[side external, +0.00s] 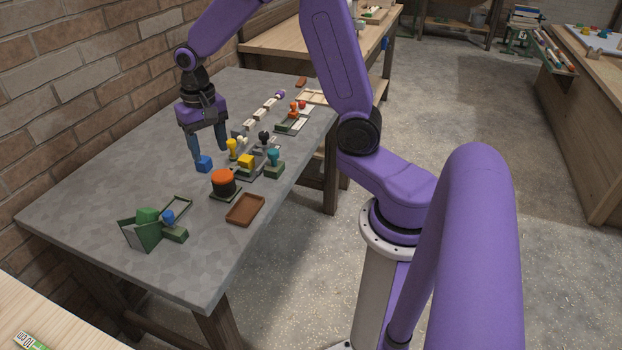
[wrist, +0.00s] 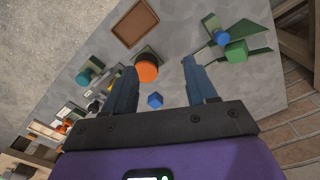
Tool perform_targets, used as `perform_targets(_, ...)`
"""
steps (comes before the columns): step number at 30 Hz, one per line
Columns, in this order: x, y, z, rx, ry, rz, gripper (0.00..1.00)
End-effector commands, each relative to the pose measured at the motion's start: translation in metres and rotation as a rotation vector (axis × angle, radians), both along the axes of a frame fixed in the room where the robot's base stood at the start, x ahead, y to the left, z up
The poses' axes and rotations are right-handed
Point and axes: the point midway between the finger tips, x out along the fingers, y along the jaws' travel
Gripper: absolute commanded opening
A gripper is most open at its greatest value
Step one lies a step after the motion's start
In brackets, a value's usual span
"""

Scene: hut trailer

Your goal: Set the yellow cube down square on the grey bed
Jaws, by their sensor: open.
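The yellow cube (side external: 246,160) sits among small fixtures near the middle of the table, on or against the grey bed (side external: 259,160); I cannot tell how squarely it lies. My gripper (side external: 208,156) is left of it in the side view, pointing down, open and empty. A blue cube (side external: 204,163) lies on the table close to the fingertips. In the wrist view the blue cube (wrist: 155,100) shows between my two spread fingers (wrist: 157,80), apart from both. There the left finger covers part of the fixtures, and I cannot clearly make out the yellow cube.
A yellow knobbed piece (side external: 232,147) stands between my gripper and the yellow cube. An orange-topped round button (side external: 223,181), a teal knob (side external: 273,156) and a brown tray (side external: 245,210) stand nearby. A green holder (side external: 141,232) is at the front. The table's left side is clear.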

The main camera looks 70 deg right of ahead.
Motion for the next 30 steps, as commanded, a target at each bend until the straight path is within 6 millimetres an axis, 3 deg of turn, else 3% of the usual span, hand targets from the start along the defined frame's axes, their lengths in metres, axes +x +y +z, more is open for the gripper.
perform_targets(6,-0.059,0.049,0.017,0.000,-0.007,0.388,0.57)
perform_targets(13,-0.131,0.079,0.028,-0.001,-0.012,0.795,0.57)
perform_targets(24,-0.240,0.081,0.034,0.000,-0.022,1.404,0.57)
perform_targets(30,-0.267,0.074,0.033,-0.001,-0.024,1.569,0.57)
